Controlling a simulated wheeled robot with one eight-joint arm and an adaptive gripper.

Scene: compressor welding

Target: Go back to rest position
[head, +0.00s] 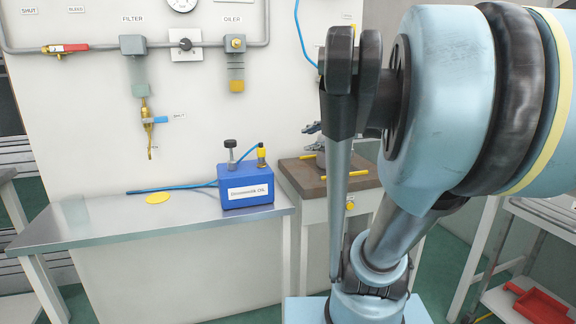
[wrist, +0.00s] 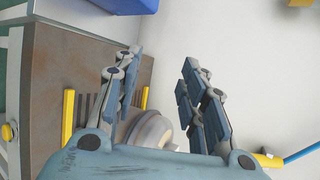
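My gripper (wrist: 162,62) is open in the wrist view, its two jointed blue-grey fingers spread apart with nothing between them. In the head view its grey fingers (head: 312,137) show partly beside my arm, over the brown-topped stand (head: 302,171). The rest of my gripper is hidden behind my arm there. In the wrist view, the brown top (wrist: 52,150) lies to the left. A round silver part (wrist: 152,130) shows low between the finger bases, with yellow bars (wrist: 68,115) nearby.
A wall pipe carries a red-handled valve (head: 68,48), a filter (head: 134,60) and an oiler (head: 236,65). A red tray (head: 535,302) is at lower right.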

